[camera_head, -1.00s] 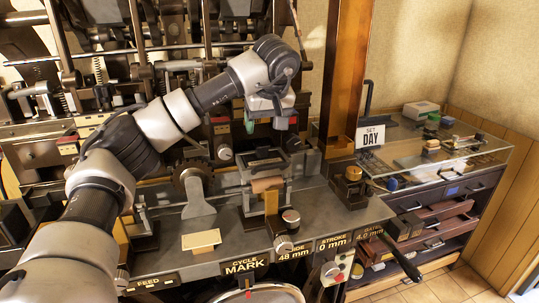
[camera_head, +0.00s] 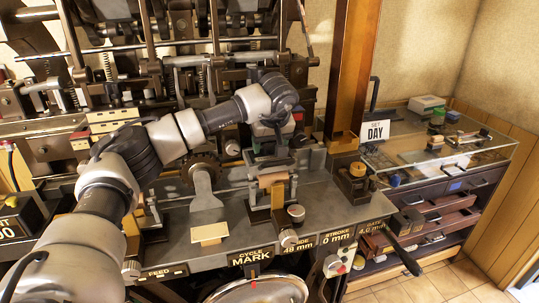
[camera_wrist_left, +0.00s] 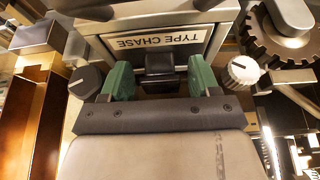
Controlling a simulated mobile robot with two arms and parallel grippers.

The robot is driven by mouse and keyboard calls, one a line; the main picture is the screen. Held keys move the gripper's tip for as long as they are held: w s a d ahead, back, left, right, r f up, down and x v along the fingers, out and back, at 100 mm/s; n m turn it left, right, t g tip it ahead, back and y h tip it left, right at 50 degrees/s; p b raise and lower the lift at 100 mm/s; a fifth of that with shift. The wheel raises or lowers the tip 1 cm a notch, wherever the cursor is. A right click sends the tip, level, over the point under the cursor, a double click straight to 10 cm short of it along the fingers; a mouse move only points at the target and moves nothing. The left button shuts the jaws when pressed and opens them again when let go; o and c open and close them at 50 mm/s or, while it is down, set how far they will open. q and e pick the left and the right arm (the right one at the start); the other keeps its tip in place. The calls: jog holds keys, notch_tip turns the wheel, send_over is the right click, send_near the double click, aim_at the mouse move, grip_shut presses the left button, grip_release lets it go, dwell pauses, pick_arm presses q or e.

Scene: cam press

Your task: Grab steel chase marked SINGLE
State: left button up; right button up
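My left gripper (camera_head: 276,148) is low over the bed of the press. In the left wrist view its two green fingers (camera_wrist_left: 160,82) stand apart on either side of a small black block (camera_wrist_left: 160,64), with a gap visible on both sides. Just beyond the block is a plate lettered TYPE CHASE (camera_wrist_left: 156,40), upside down in that view. I cannot make out any chase marked SINGLE; the frame behind the gripper is partly hidden. My right gripper is not in view.
A toothed wheel (camera_wrist_left: 285,35) and a white-topped knob (camera_wrist_left: 242,69) are close to the fingers. A wooden post (camera_head: 352,75) rises to the right. A glass-topped cabinet (camera_head: 470,150) stands further right.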

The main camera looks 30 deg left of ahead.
pick_arm(q)
grip_shut()
jog(key=shift+r, duration=0.1)
